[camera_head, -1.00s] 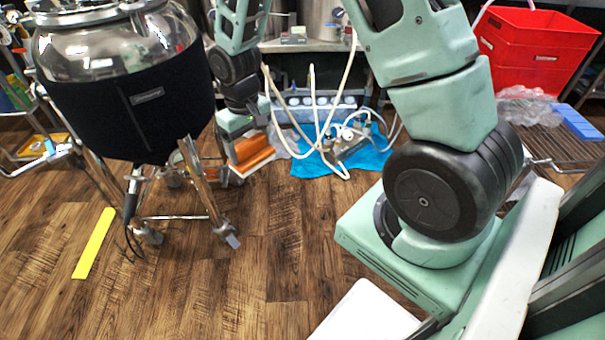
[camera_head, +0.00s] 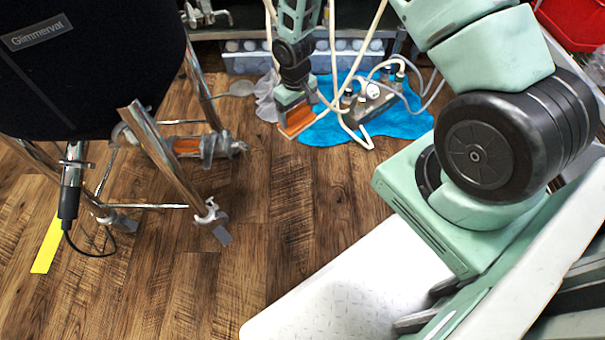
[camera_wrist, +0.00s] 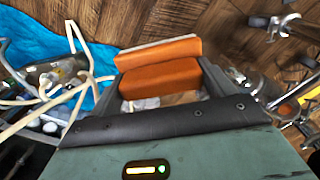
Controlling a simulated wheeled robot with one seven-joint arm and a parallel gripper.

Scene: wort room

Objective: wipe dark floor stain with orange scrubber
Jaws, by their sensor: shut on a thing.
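The orange scrubber (camera_head: 297,119) is a block with a pale layer along its lower edge. My gripper (camera_head: 291,97) is shut on it and holds it low, over or beside the left edge of the blue cloth; I cannot tell whether it touches the floor. In the wrist view the scrubber (camera_wrist: 160,76) sits between the dark fingers of my gripper (camera_wrist: 162,88), with bare planks just beyond it. I cannot make out a dark stain on the brown wood floor in either view; my arm, the scrubber and the black vessel hide parts of the floor.
A blue cloth (camera_head: 408,124) with a grey fitting (camera_head: 372,101) and pale hoses lies right of the scrubber. The black-jacketed vessel (camera_head: 90,85) on metal legs stands left. Open floor (camera_head: 290,200) lies in the middle.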

